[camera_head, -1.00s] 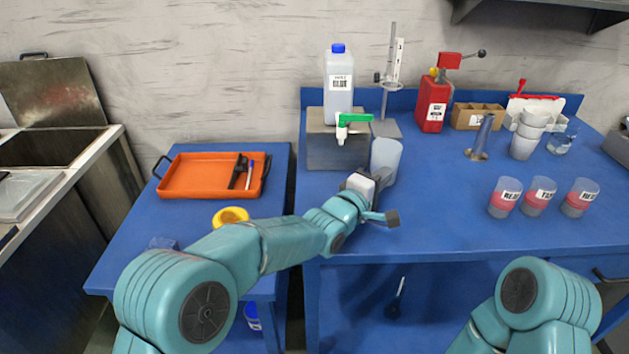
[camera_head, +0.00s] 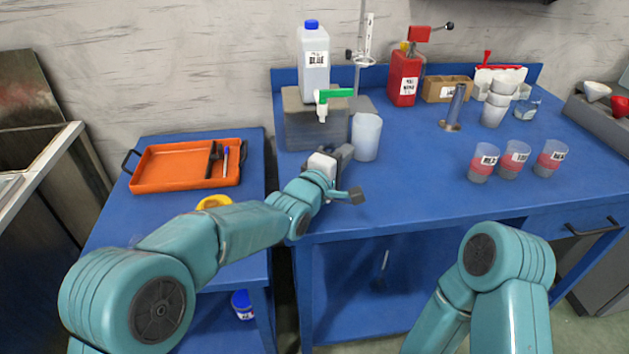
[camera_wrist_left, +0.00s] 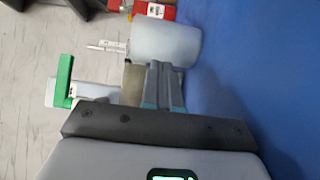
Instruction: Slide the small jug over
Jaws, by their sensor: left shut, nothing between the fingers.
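The small jug (camera_head: 366,137) is a pale, translucent upright vessel on the blue bench, just right of the grey block under the blue-capped bottle. My left gripper (camera_head: 346,152) is at its left front side, low over the bench, shut with nothing in it. In the left wrist view the closed fingers (camera_wrist_left: 163,84) point at the jug (camera_wrist_left: 166,42), and their tips are at its near edge. I cannot tell whether they touch it. My right arm shows at the lower right, but its gripper is out of view.
A bottle (camera_head: 314,70) with a green tap (camera_head: 333,96) stands on the grey block (camera_head: 301,134) behind my left gripper. Three cups with red bands, one here (camera_head: 483,163), stand to the right. The bench between jug and cups is clear. An orange tray (camera_head: 187,180) lies left.

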